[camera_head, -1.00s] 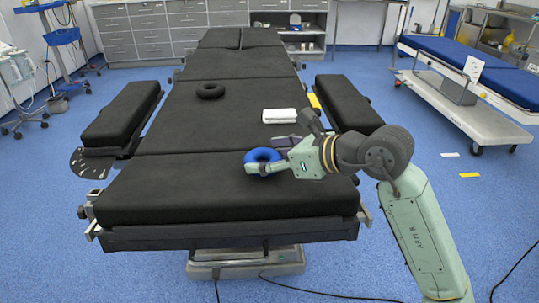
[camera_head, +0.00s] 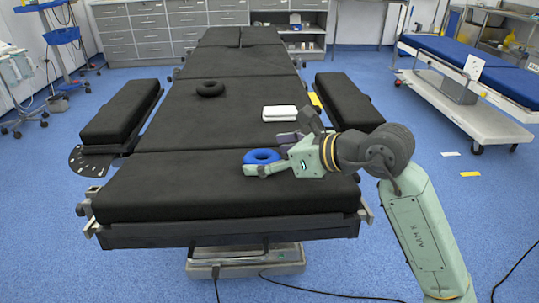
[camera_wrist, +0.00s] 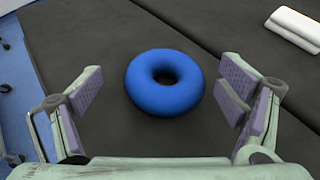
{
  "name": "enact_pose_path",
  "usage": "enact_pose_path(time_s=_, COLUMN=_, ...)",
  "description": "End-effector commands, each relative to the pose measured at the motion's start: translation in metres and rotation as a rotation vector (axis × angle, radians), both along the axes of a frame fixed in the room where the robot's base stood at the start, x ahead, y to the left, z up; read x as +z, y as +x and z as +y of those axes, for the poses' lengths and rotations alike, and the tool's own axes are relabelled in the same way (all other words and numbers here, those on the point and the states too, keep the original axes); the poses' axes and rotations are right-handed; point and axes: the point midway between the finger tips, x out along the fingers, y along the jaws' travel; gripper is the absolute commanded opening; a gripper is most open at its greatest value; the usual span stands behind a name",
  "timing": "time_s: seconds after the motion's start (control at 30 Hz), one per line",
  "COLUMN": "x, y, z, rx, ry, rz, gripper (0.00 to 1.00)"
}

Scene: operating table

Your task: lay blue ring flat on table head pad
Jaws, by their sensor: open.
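The blue ring (camera_head: 262,156) lies flat on the black head pad (camera_head: 215,195), the near end section of the operating table. In the wrist view the blue ring (camera_wrist: 146,97) sits whole between my fingers, with dark pad showing through its hole. My gripper (camera_head: 271,154) is open, one finger on each side of the ring. The wrist view shows my gripper (camera_wrist: 163,91) with its fingertip pads apart from the ring, a clear gap on both sides.
A black ring (camera_head: 210,88) lies farther up the table. A folded white cloth (camera_head: 280,113) lies beyond my gripper and also shows in the wrist view (camera_wrist: 296,26). Padded arm boards (camera_head: 122,110) flank the table. The pad's left part is clear.

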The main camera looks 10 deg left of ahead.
Motion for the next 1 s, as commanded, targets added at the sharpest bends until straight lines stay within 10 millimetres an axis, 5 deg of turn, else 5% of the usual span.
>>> enact_pose_path(time_s=0.23, x=0.012, y=0.0, z=0.0, rx=0.0, ry=0.0, rz=0.0, gripper=0.89)
enact_pose_path(time_s=0.7, x=0.048, y=-0.036, z=-0.082, rx=-0.004, ry=-0.001, rz=-0.002, gripper=0.89)
enact_pose_path(time_s=1.0, x=0.058, y=-0.044, z=-0.099, rx=-0.001, ry=0.0, rz=0.0, gripper=0.89)
